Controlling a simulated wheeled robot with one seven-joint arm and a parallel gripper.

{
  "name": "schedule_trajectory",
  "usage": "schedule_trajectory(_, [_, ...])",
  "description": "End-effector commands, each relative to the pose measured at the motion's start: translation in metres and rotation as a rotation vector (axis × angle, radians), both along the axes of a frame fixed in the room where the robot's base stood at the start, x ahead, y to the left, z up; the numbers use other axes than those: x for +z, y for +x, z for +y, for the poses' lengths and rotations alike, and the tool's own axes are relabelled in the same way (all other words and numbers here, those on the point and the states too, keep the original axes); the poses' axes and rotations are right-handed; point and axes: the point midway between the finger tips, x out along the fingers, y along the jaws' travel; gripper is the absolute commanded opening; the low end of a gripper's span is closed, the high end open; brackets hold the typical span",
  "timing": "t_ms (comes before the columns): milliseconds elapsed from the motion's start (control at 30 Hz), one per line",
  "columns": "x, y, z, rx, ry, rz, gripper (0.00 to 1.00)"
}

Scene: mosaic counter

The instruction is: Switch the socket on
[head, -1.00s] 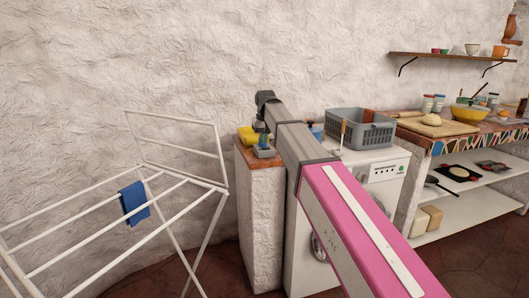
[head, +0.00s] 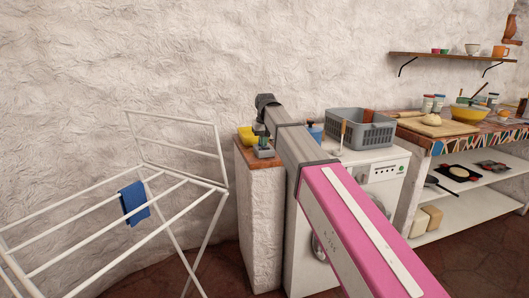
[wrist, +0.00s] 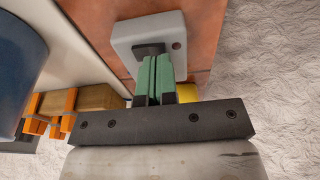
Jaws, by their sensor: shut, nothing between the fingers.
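The socket is a pale grey box (wrist: 140,32) lying on the terracotta top of a narrow plastered pillar. It has a dark rocker switch (wrist: 149,49) and a small dull reddish dot beside it. In the head view the socket (head: 265,153) is small, and its face is unclear. My gripper (wrist: 154,62) has its green fingers together with nothing between them. The fingertips are right by the rocker in the wrist view and partly cover its edge; I cannot tell whether they touch it. In the head view my gripper (head: 263,142) points down just above the socket.
A yellow object (head: 247,134) sits behind the socket. A washing machine (head: 387,178) with a grey basket (head: 361,129) and a blue container (head: 315,132) stands to the right. A white drying rack (head: 75,235) with a blue cloth (head: 134,202) stands left. The rough wall is close behind.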

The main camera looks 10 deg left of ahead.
Motion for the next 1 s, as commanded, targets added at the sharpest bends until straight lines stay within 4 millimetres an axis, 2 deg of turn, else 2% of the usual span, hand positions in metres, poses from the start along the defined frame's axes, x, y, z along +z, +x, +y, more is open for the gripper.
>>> schedule_trajectory(1000, [-0.009,0.0,0.0,0.0,0.0,0.0,0.0])
